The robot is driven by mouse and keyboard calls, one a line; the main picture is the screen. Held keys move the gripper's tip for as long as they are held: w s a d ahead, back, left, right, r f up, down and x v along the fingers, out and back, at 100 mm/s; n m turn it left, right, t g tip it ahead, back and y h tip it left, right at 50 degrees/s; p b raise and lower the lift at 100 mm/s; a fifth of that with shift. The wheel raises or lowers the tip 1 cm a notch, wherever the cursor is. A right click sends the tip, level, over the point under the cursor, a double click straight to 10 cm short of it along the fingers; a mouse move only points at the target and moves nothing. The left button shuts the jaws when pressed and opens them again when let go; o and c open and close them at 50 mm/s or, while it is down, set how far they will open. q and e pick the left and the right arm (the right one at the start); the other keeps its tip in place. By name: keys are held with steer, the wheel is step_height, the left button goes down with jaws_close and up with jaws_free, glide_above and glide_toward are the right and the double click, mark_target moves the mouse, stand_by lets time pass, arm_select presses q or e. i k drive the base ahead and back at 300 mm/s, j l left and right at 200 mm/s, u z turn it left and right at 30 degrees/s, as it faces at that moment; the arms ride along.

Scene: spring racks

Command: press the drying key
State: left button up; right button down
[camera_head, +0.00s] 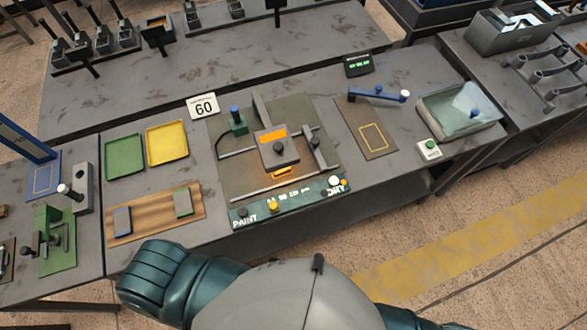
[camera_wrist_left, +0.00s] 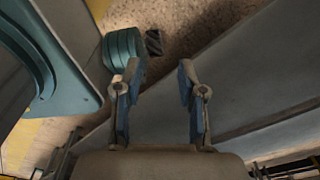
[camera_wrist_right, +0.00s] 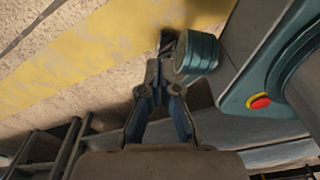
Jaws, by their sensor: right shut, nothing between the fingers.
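In the head view a dark green control strip (camera_head: 255,217) runs along the front of the middle station, with PAINT lettered at its left end and DRY at its right end. A white round key (camera_head: 334,180) sits at the DRY end, with a small orange spot beside it. A yellow knob (camera_head: 273,206) and a dark knob sit further left on the strip. My left gripper (camera_wrist_left: 158,75) is open and empty in the left wrist view. My right gripper (camera_wrist_right: 161,70) is shut and empty in the right wrist view, above the floor. Neither gripper shows in the head view.
Behind the strip stands a fixture with an orange display (camera_head: 272,136). Green (camera_head: 124,157) and yellow (camera_head: 167,142) trays and a wooden board (camera_head: 155,213) lie left. A blue-handled lever (camera_head: 380,93), a small green-button box (camera_head: 429,149) and a glass-covered bin (camera_head: 458,108) are right.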

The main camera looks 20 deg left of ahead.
mark_target(333, 181)
steer(key=k+j+u, duration=0.1)
steer(key=k+j, duration=0.25)
steer(key=k, duration=0.15)
steer(key=k+j+u, duration=0.1)
steer(key=k+j, duration=0.25)
steer(key=k, duration=0.1)
